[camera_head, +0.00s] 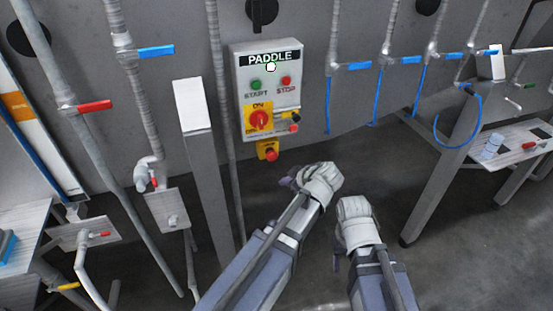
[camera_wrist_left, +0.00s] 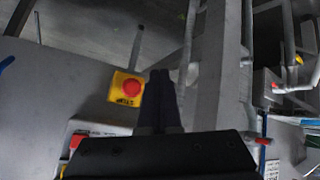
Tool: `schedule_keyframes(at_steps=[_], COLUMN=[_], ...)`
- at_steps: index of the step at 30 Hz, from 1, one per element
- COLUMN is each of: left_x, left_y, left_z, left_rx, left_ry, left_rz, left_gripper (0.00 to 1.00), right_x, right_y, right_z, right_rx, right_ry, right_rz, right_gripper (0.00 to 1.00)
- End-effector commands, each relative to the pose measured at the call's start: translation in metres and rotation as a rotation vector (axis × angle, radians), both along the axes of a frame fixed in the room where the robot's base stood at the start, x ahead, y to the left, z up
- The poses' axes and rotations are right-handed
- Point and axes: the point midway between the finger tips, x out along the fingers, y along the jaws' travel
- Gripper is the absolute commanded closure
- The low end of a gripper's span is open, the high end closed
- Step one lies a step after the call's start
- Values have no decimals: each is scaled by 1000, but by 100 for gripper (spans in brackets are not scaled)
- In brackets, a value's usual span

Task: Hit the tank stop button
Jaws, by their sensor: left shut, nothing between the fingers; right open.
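A grey control panel (camera_head: 267,95) labelled PADDLE hangs on the wall in the head view. It has a green START button (camera_head: 256,85), a red STOP button (camera_head: 286,81) and a red rotary switch (camera_head: 258,119) on yellow. Below it is a yellow box with a red mushroom button (camera_head: 271,154); this button (camera_wrist_left: 132,87) also shows in the left wrist view. I see no label reading tank. My left gripper (camera_head: 288,180) is shut and empty, below and right of the yellow box; its fingers (camera_wrist_left: 160,76) appear beside the box in the wrist view. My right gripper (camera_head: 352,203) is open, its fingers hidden.
Pipes with blue-handled valves (camera_head: 358,66) run along the wall at right, with a hanging blue hose (camera_head: 459,146). A grey post (camera_head: 206,170) stands left of the panel. A red-handled valve (camera_head: 95,105) is further left. The floor (camera_head: 330,260) beneath the arms looks clear.

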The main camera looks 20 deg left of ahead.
Motion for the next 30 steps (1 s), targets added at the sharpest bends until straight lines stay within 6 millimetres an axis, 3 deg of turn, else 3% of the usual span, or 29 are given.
schedule_keyframes(at_steps=[8,21,30], left_x=[8,56,71], left_y=[5,36,48], left_z=[0,0,0], left_rx=[-1,-2,0], left_ry=[2,2,2], left_rz=[1,1,-2], left_gripper=[100,100,100], right_x=[0,0,0], right_y=[0,0,0], right_z=[0,0,0], right_rx=[0,0,0], right_ry=[0,0,0], right_rz=[0,0,0], right_gripper=[50,50,50])
